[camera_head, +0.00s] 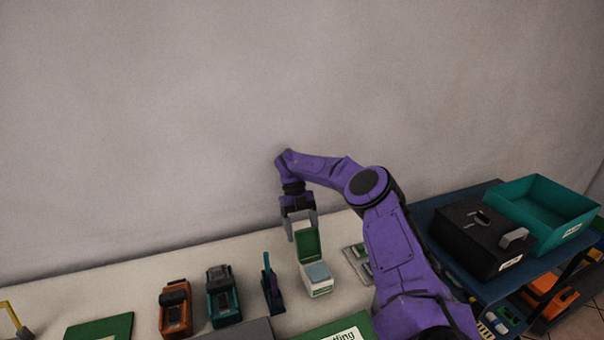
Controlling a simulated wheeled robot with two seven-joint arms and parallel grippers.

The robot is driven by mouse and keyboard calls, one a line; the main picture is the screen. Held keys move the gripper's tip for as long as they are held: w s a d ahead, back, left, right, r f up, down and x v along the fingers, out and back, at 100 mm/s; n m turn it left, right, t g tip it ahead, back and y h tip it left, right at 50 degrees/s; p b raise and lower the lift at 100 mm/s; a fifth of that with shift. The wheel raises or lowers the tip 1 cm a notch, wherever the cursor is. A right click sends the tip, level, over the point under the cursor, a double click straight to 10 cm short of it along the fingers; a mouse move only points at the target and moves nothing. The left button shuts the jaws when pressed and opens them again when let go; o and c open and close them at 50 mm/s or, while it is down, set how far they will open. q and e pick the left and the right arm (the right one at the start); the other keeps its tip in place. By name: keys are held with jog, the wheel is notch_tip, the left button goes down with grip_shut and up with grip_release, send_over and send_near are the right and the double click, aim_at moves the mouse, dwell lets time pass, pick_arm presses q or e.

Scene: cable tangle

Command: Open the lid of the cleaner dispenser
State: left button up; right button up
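The cleaner dispenser (319,287) is a small white box on the table, with a pale blue-grey block showing at its top. Its lid (308,246), green on the inner face with a white rim, stands raised at the back of the box. My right gripper (302,227) reaches down from above, at the top edge of the lid. Its grey fingers are spread apart, one toward each side of the lid's upper end. Whether they touch the lid is hard to tell. My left gripper is not in view.
Left of the dispenser stand a dark blue upright tool (271,286), a teal-and-black device (223,296) and an orange device (175,308). A metal plate (357,262) lies to its right. A blue cart at right holds a black box (484,240) and teal bin (542,208).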

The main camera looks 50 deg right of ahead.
jog(key=s+a+r, duration=0.1)
jog(key=r, duration=0.1)
jog(key=a+r, duration=0.1)
jog(key=r, duration=0.2)
jog(key=s+a+r+b, duration=0.1)
jog(key=r, duration=0.2)
jog(key=shift+s, duration=0.35)
jog(key=s+a+r+b, duration=0.2)
jog(key=s+a+r, duration=0.3)
jog(key=s+a, duration=0.1)
jog(key=shift+s+a, duration=0.35)
jog(key=shift+a, duration=0.3)
